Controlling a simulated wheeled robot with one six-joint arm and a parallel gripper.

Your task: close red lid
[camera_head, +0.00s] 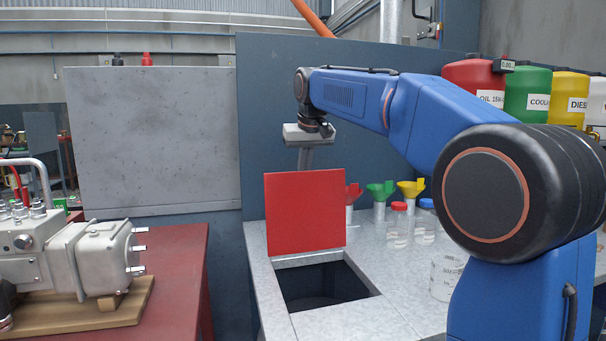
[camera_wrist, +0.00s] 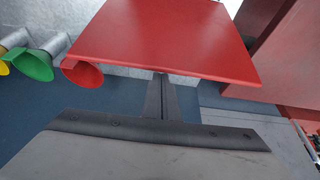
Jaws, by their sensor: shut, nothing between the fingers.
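The red lid (camera_head: 305,215) stands upright, open, at the back edge of a square dark opening (camera_head: 325,287) in the grey worktop. My gripper (camera_head: 304,160) is shut and empty, pointing down behind the lid's top edge. Its fingertips are hidden by the lid in the head view. In the wrist view the lid (camera_wrist: 165,38) fills the upper middle, and my closed fingers (camera_wrist: 163,88) reach to its near edge. I cannot tell whether they touch it.
Red, green and yellow funnels (camera_head: 381,196) and capped jars (camera_head: 398,222) stand right of the lid. A clear beaker (camera_head: 446,277) is nearer. Coloured canisters (camera_head: 527,90) are at the back right. An engine part (camera_head: 70,255) lies on the red table at left.

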